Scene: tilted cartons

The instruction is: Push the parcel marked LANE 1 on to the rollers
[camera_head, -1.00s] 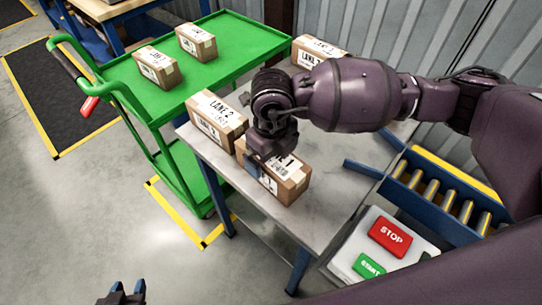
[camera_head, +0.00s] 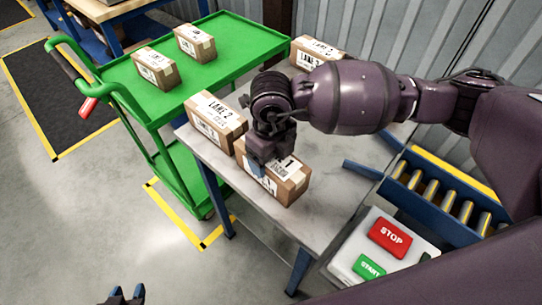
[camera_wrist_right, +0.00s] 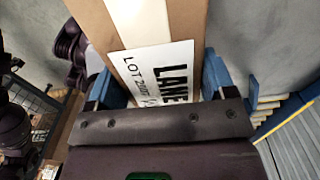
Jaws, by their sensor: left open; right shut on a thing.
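A brown parcel (camera_head: 290,188) with a white label ending in "1" lies on the grey table (camera_head: 325,205); the arm covers part of its label. In the right wrist view the parcel (camera_wrist_right: 100,22) shows a label reading LANE, its number hidden. My right gripper (camera_head: 264,160) is shut on this parcel, a blue finger on either side of it in the wrist view. The rollers (camera_head: 440,192), in a blue frame, are to the right of the table. My left gripper (camera_head: 124,296) is open and empty at the bottom edge, away from the table.
A LANE 2 parcel (camera_head: 216,124) stands close beside the held one. Another parcel (camera_head: 312,52) is at the table's back. A green cart (camera_head: 215,75) carries two parcels. A STOP/START panel (camera_head: 350,262) sits in front of the rollers. The table between held parcel and rollers looks clear.

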